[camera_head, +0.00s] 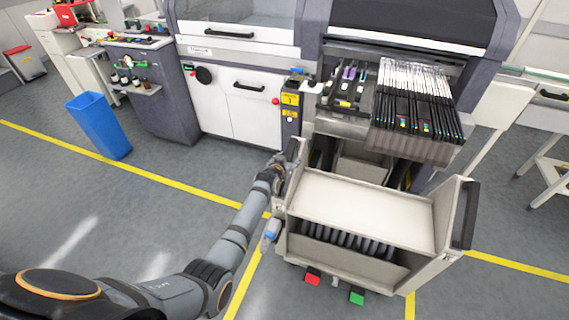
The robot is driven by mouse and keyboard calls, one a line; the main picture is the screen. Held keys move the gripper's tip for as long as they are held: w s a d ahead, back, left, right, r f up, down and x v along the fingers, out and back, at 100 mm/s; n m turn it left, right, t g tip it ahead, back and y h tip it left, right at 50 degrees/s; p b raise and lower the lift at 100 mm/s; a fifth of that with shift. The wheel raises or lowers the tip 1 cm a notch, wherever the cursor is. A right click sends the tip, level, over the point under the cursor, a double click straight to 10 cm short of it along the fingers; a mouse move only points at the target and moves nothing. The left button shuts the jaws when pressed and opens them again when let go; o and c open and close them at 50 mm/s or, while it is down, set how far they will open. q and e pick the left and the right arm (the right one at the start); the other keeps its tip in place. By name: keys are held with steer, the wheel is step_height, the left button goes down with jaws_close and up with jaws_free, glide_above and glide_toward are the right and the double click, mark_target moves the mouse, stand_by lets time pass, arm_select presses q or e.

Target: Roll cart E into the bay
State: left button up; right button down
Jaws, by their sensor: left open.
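A beige cart (362,207) stands in front of the bay (407,172), the opening under the machine's feeder bank. Its far side is close to the opening, and I cannot tell how far in it reaches. No letter is readable on it. A dark handle (465,215) tops its right side panel. A red pedal (313,277) and a green pedal (357,297) show at its near bottom edge. My left gripper (292,153) is open at the top of the cart's left side panel; whether it touches is unclear. My right gripper is out of view.
Feeders with white reels or tapes (415,95) overhang the bay. Yellow floor lines (150,170) run to the left and right of the cart. A blue bin (98,125) stands at the left.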

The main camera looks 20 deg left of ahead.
arm_select(q)
steer(key=v, duration=1.1)
steer(key=shift+s, duration=0.1)
